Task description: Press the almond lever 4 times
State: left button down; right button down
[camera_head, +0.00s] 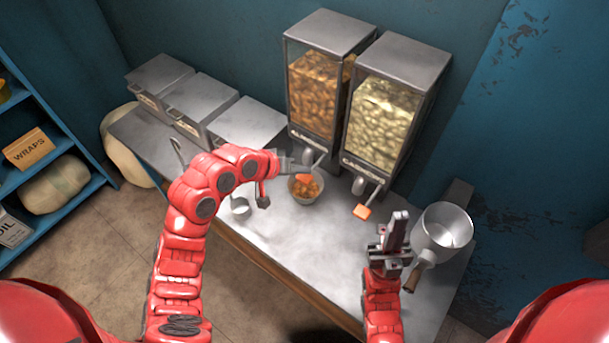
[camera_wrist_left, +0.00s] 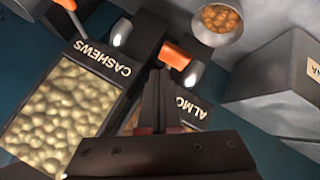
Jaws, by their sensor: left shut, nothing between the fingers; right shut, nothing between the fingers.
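The almond dispenser (camera_head: 313,92) is a metal-topped clear bin of brown nuts at the back of the counter. Its orange lever (camera_wrist_left: 174,55) shows in the left wrist view just beyond the fingertips of my left gripper (camera_wrist_left: 160,72); I cannot tell whether they touch. In the head view the left gripper (camera_head: 290,161) is shut and empty at the dispenser's front, near the orange lever (camera_head: 304,178). A bowl (camera_head: 305,190) with almonds in it sits under the spout. My right gripper (camera_head: 399,222) is shut and empty over the counter's right side.
The cashew dispenser (camera_head: 384,118), with its own orange lever (camera_head: 362,211), stands close on the right. A saucepan (camera_head: 443,230) is beside my right gripper.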

aim_at(304, 177)
dwell(0.5)
pick_arm(q)
jog(key=shift+f, duration=0.4)
jog(key=shift+f+b, duration=1.05)
jog(key=shift+f, duration=0.25)
dwell(1.0)
jog(key=shift+r, duration=0.1)
jog(key=shift+r+p, duration=1.05)
jog(key=shift+r, duration=0.55)
jog(key=shift+r+p, duration=1.55)
jog(key=shift+r, duration=1.05)
jog(key=shift+f, duration=0.1)
